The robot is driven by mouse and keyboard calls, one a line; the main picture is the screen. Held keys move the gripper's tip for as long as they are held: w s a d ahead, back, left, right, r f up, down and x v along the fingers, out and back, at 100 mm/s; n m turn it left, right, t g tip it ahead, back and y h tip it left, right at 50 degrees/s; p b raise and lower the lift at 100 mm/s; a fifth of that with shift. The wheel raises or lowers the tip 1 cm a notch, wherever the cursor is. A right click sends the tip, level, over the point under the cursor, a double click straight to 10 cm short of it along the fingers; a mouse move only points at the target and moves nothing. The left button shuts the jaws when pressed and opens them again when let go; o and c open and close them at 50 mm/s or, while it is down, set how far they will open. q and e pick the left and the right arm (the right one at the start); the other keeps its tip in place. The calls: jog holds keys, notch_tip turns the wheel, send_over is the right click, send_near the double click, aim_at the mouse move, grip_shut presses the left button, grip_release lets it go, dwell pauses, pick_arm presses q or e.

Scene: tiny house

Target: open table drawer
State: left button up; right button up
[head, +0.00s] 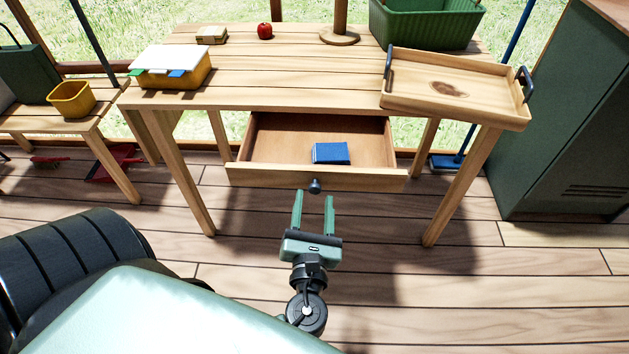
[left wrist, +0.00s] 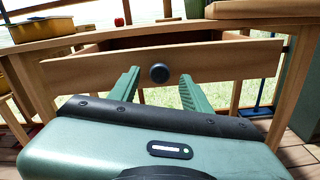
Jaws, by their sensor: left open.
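The wooden table (head: 290,95) has its drawer (head: 270,177) pulled well out, with its inside showing in the head view. A blue book-like item (head: 331,153) lies in the drawer. The drawer's dark round knob (head: 315,186) is at the middle of its front; it also shows in the left wrist view (left wrist: 159,73). My left gripper (head: 313,195) is open, its two green fingers pointing at the drawer front. In the left wrist view the knob appears between the fingertips, beyond them, and the fingers do not grip it. My right gripper is not in view.
On the table are a wooden tray (head: 455,112) overhanging the front right, a green basket (head: 425,28), a yellow box (head: 172,72) and a red apple (head: 264,31). A green cabinet (head: 565,120) stands at the right. The floor before the drawer is clear.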

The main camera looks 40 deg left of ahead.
pick_arm(q)
jog(key=v, duration=0.5)
jog(key=shift+s+d, duration=0.15)
jog(key=shift+s, duration=0.2)
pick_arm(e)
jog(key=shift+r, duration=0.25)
